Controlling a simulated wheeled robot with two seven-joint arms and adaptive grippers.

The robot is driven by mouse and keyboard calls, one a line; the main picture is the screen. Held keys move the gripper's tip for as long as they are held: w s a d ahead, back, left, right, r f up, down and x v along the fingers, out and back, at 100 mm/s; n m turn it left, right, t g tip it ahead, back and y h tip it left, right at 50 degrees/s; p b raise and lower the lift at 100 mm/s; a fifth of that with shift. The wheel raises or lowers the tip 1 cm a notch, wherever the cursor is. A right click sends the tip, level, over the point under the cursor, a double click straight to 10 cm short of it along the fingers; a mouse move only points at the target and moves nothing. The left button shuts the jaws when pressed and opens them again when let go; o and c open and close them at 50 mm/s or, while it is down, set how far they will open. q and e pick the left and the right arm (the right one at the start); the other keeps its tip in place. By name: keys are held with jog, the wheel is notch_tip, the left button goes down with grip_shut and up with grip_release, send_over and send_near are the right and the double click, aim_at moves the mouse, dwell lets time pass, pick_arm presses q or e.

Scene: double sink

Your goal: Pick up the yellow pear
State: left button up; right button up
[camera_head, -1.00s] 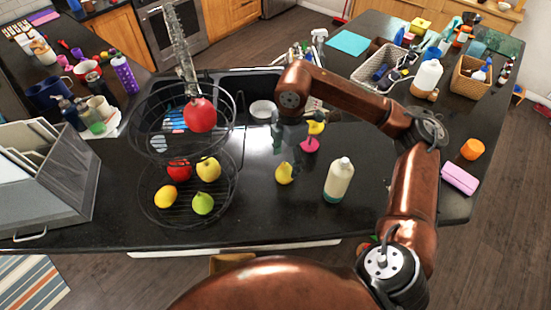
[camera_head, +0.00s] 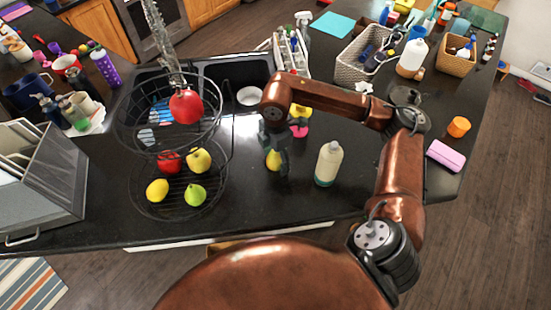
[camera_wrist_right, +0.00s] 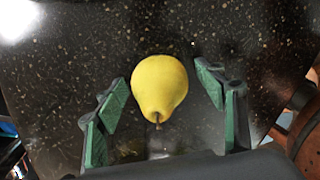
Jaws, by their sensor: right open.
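The yellow pear (camera_head: 272,160) stands on the dark counter between the wire fruit basket and the bottle. My right gripper (camera_head: 278,170) is above it, pointing down, and partly hides it in the head view. In the right wrist view the pear (camera_wrist_right: 159,86) lies between and slightly beyond the open green-padded fingers (camera_wrist_right: 163,100), with a gap on both sides. Its stem points toward the gripper's palm. My left gripper is not in view.
A bottle (camera_head: 329,164) stands close to the right of the gripper. A two-tier wire basket (camera_head: 133,190) with several fruits is to the left. The counter in front is clear.

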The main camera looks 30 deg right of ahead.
jog(key=shift+c, duration=0.4)
jog(key=c, duration=1.2)
